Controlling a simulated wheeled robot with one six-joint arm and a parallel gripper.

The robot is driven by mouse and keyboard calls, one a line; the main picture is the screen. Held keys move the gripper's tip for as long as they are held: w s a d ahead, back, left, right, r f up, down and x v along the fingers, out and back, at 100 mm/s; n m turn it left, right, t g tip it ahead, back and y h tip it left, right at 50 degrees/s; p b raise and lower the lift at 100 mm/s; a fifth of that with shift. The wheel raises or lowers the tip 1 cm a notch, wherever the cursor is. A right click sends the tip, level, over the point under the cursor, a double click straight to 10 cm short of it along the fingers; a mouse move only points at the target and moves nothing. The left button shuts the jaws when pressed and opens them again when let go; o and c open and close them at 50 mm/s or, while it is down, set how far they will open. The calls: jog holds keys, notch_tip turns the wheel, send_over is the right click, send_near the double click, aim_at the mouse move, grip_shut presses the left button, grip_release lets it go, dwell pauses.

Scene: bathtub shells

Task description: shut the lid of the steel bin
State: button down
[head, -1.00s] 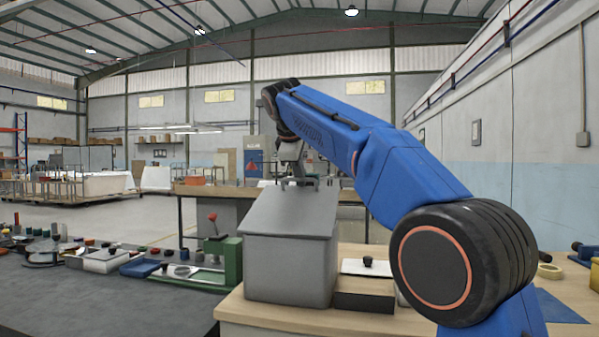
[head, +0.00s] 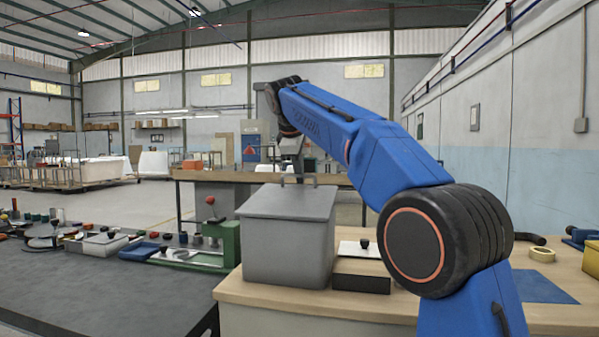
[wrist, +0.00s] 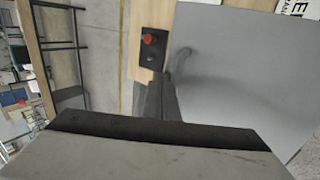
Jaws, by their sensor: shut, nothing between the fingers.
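The steel bin (head: 287,252) is a grey box on the wooden bench, left of my arm in the head view. Its grey lid (head: 285,203) lies over the top and looks level or nearly so; any small gap at the rim cannot be told. The lid also shows as a broad grey sheet at the right of the wrist view (wrist: 245,75). My gripper (head: 294,173) points down over the lid's far edge. In the wrist view its fingers (wrist: 163,88) are together and empty, beside the lid's edge. Whether they touch it is unclear.
A white plate with a black knob (head: 362,247) and a dark box (head: 361,277) stand right of the bin. A green fixture (head: 228,240) is on its left. A red button on a black box (wrist: 150,40) shows in the wrist view. A long bench (head: 225,175) stands behind.

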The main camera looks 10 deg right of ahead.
jog(key=shift+w+f, duration=0.15)
jog(key=shift+f, duration=0.15)
dwell(0.5)
